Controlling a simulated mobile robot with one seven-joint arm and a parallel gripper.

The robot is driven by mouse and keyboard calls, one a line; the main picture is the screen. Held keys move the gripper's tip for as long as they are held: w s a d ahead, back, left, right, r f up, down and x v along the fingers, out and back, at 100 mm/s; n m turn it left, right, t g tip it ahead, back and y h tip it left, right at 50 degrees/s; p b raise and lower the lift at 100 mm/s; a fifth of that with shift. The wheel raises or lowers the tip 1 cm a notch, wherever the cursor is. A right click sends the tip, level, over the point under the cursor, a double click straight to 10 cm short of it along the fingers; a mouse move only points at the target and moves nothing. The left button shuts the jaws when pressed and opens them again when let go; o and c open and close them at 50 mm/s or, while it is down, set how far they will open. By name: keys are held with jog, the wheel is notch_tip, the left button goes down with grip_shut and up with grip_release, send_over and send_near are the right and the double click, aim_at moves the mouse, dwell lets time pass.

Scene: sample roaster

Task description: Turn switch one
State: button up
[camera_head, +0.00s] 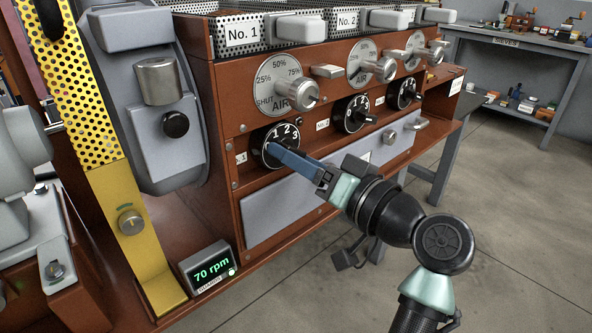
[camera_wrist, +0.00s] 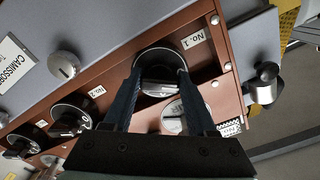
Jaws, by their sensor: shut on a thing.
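Switch one is a black round dial (camera_head: 287,132) with white numbers 1, 2 and 3, on the brown front panel beside the "No. 1" label. In the wrist view its dark dial (camera_wrist: 157,61) sits between my finger ends. My gripper (camera_head: 273,152) reaches in from the right with its blue fingers at the dial's front. In the wrist view my gripper (camera_wrist: 158,84) is shut on the switch's grey-edged knob (camera_wrist: 160,88), one finger on each side. The fingers hide part of the dial, so its exact setting is unclear.
The No. 2 switch (camera_head: 352,105) and a third switch are farther right. An air knob (camera_head: 297,95) juts out above switch one. A yellow post (camera_head: 129,215) and a 70 rpm display (camera_head: 208,267) are at left. Floor (camera_head: 510,240) at right is open.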

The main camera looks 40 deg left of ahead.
jog(key=shift+f+n+b, duration=0.1)
jog(key=shift+n+b, duration=0.65)
jog(key=shift+n, duration=0.35)
jog(key=o, duration=1.4)
jog(key=shift+c, duration=0.2)
jog(key=s+d+p, duration=0.1)
jog(key=d+p, duration=0.2)
jog(key=d, duration=1)
